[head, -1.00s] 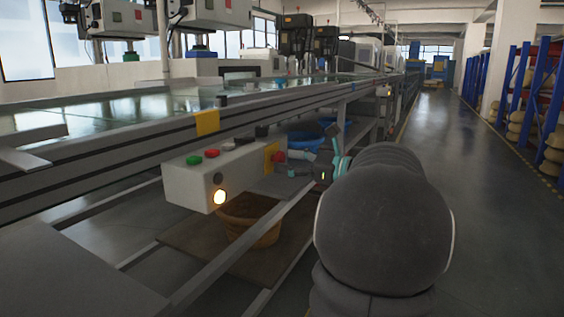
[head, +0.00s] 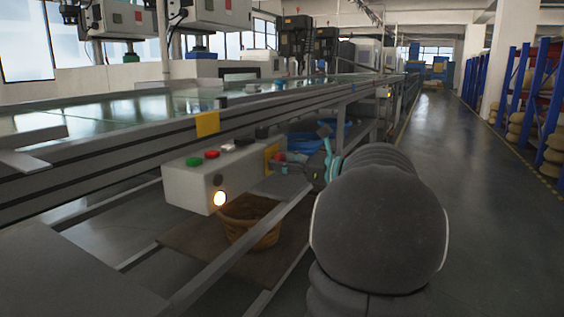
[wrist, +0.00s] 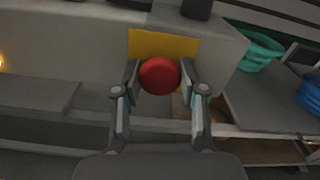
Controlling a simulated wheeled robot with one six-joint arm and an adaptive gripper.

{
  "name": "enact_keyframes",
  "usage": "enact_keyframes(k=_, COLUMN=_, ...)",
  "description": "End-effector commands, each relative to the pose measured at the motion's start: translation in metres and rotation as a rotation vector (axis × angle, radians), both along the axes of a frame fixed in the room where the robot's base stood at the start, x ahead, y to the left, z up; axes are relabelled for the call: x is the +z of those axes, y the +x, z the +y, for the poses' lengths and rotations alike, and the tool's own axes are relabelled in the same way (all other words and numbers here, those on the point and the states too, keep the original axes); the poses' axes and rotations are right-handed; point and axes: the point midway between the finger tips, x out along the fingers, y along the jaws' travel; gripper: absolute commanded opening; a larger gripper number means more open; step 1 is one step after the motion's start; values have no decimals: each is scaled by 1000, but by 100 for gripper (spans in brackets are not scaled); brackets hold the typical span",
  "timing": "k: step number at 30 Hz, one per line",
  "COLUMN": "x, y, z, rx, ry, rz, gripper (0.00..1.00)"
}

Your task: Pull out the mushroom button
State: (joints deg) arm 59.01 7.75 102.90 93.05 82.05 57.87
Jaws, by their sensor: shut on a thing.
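The red mushroom button (wrist: 159,76) sits in front of a yellow plate (wrist: 163,44) on the grey control box (wrist: 60,40) in the wrist view. My gripper (wrist: 160,78) has one finger on each side of the button and is shut on it. In the head view the button (head: 279,157) shows small at the right end of the box (head: 190,188), beside the yellow plate (head: 270,152). My gripper (head: 283,166) reaches it from the right, partly hidden behind my arm.
The box carries a green button (head: 194,162), a red button (head: 212,154) and a lit lamp (head: 219,198). A brown basket (head: 250,222) stands below on a shelf. The conveyor frame (head: 100,150) runs above. The aisle (head: 440,130) at right is clear.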

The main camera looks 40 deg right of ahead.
Motion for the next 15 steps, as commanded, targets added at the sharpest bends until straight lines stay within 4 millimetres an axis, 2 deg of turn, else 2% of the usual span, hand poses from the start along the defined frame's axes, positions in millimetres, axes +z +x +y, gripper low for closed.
enact_keyframes(k=4, x=2, y=-10, z=-4, rx=-1, ry=2, rz=1, gripper=0)
enact_keyframes(k=11, x=-1, y=-12, z=-5, rx=-1, ry=0, rz=2, gripper=0)
enact_keyframes(k=12, x=-1, y=-12, z=-5, rx=-2, ry=0, rz=2, gripper=46)
enact_keyframes(k=15, x=-1, y=-12, z=-5, rx=-2, ry=0, rz=2, gripper=68)
